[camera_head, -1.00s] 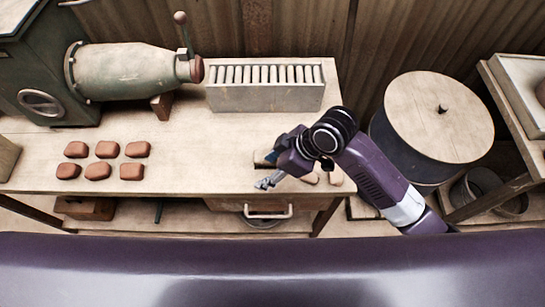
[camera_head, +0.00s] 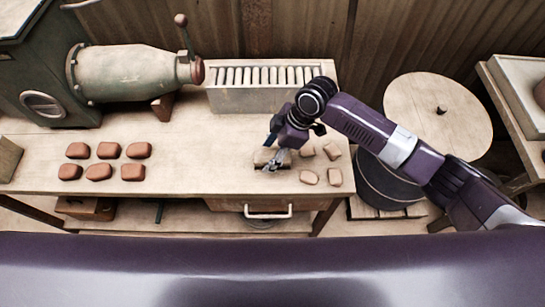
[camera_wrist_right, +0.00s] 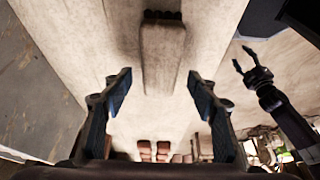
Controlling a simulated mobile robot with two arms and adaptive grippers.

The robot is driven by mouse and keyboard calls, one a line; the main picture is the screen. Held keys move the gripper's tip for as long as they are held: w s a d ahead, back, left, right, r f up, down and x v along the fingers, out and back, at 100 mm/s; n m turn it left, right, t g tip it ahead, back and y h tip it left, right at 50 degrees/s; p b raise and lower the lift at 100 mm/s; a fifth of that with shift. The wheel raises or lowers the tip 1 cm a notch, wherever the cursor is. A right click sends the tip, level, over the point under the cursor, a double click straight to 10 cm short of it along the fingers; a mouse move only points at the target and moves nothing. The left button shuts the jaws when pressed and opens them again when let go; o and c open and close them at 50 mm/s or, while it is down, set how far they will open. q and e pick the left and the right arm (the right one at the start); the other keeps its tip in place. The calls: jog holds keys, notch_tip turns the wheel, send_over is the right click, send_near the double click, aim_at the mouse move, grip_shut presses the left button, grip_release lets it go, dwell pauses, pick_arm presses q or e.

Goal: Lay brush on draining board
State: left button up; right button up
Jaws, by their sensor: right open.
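A pale brown block with a rounded top, seemingly the brush (camera_head: 263,157), lies on the bench top near its front edge. In the right wrist view the brush (camera_wrist_right: 163,55) lies ahead, between the lines of my fingers and apart from them. My right gripper (camera_head: 280,159) points down at it, open and empty; its spread fingers (camera_wrist_right: 160,95) show in the wrist view. My left gripper (camera_wrist_right: 245,66) shows only in the wrist view, spread open and empty. A pale slatted rack (camera_head: 265,98) stands at the back of the bench; I cannot tell whether it is the draining board.
Several pale pieces (camera_head: 309,177) lie just right of my right gripper. Several red-brown tiles (camera_head: 103,160) lie in rows at the left. A green press (camera_head: 130,72) stands behind them. A lidded drum (camera_head: 440,115) stands right of the bench. The bench middle is clear.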

jog(key=shift+x, duration=1.3)
jog(key=c, duration=1.3)
jog(key=shift+r, duration=0.1)
jog(key=shift+c, duration=0.2)
